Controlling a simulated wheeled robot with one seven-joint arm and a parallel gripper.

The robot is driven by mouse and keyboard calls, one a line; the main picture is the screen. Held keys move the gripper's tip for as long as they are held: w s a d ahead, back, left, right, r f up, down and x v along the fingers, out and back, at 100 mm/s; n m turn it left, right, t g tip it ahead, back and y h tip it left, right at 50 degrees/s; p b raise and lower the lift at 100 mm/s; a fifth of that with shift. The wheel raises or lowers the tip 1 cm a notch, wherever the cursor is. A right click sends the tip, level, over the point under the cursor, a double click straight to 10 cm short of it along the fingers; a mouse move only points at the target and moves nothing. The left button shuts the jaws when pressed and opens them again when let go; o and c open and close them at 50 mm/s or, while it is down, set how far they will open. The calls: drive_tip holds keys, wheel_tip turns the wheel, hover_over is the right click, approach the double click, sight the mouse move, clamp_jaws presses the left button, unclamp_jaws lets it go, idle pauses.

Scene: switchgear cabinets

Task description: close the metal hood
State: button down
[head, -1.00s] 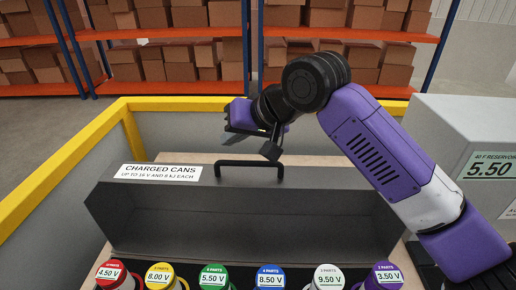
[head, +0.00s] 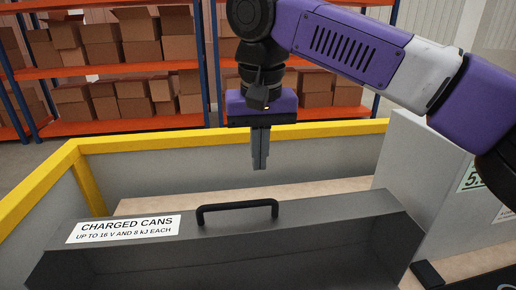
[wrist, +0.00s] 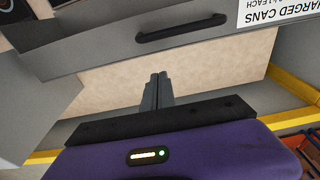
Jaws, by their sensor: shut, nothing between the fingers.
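The dark grey metal hood (head: 250,245) fills the lower part of the head view, with a white "CHARGED CANS" label (head: 123,229) and a black bar handle (head: 237,211) near its upper edge. Its lower part is cut off by the frame, and the cans are hidden. My gripper (head: 260,167) points down above and behind the handle, apart from it, its fingers shut and empty. In the wrist view the fingers (wrist: 157,77) show over pale board, with the handle (wrist: 181,28) and the grey hood panel (wrist: 100,62) beyond them.
A pale wooden top (head: 310,182) lies behind the hood. A yellow-topped wall (head: 180,144) stands behind and left. A grey box (head: 412,175) stands at the right. Shelves with cartons (head: 115,75) are far back. Space above the hood is clear.

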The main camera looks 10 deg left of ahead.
sight(262, 211)
drive_tip(key=shift+s+d+f+p, duration=0.15)
drive_tip(key=shift+s+f, duration=0.35)
drive_tip(key=shift+f, duration=0.35)
drive_tip(key=shift+s+d+f+p, duration=0.1)
drive_tip(key=shift+s+f, duration=0.4)
drive_tip(key=shift+f, duration=0.3)
drive_tip(key=shift+s+d+f+p, duration=0.15)
drive_tip(key=shift+s+f, duration=0.35)
drive_tip(key=shift+f, duration=0.35)
